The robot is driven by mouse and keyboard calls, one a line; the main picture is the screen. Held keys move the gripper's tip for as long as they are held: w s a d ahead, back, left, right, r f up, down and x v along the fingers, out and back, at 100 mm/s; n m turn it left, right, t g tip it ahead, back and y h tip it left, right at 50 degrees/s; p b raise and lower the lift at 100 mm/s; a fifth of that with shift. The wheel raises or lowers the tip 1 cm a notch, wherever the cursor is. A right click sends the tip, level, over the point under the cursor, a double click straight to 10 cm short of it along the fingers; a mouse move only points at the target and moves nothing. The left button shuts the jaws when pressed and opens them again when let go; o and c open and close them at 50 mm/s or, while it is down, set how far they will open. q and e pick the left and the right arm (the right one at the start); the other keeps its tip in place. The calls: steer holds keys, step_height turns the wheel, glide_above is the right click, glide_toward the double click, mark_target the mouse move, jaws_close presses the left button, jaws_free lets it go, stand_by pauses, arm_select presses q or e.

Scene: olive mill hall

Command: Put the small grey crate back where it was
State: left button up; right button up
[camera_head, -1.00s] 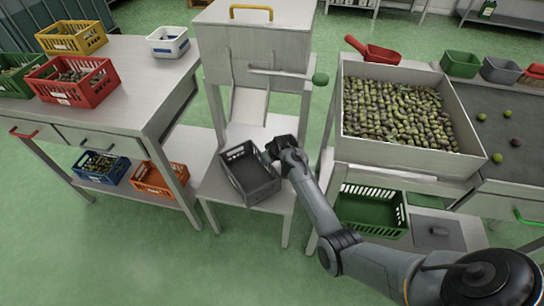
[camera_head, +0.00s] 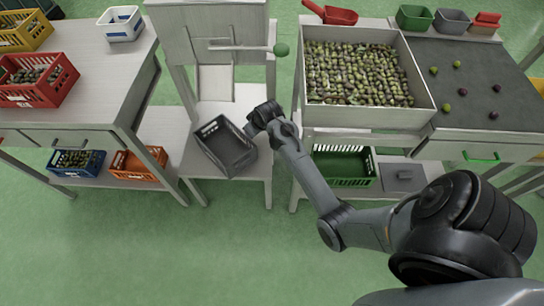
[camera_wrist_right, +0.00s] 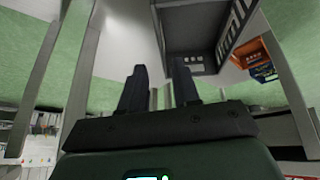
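The small grey crate (camera_head: 217,158), dark, open-topped and slotted, sits turned at an angle on the low light stand under the pale hopper. It looks empty. It also shows in the right wrist view (camera_wrist_right: 190,25), beyond the fingertips. My right gripper (camera_head: 252,122) is beside the crate's back right side in the head view. Its fingers (camera_wrist_right: 159,68) are spread, with nothing visible between them. I cannot tell whether a fingertip touches the crate. My left gripper is not in view.
Left of the stand is a table with a red crate (camera_head: 28,95) and a white box (camera_head: 120,32); blue (camera_head: 76,172) and orange (camera_head: 138,176) crates sit below. Right are an olive tray (camera_head: 430,108), a green crate (camera_head: 345,182) below it, and a small grey bin (camera_head: 452,21).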

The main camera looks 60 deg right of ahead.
steer(key=s+a+r+n+g+y, duration=0.1)
steer(key=s+a+n, duration=0.3)
steer(key=s+a, duration=1.9)
steer(key=s+r+g, duration=0.1)
steer(key=s, duration=0.2)
steer(key=shift+s+a+r+y, duration=0.2)
steer(key=shift+s+a+y, duration=0.1)
steer(key=shift+y, duration=0.1)
steer(key=shift+w, duration=0.1)
steer(key=shift+r, duration=0.1)
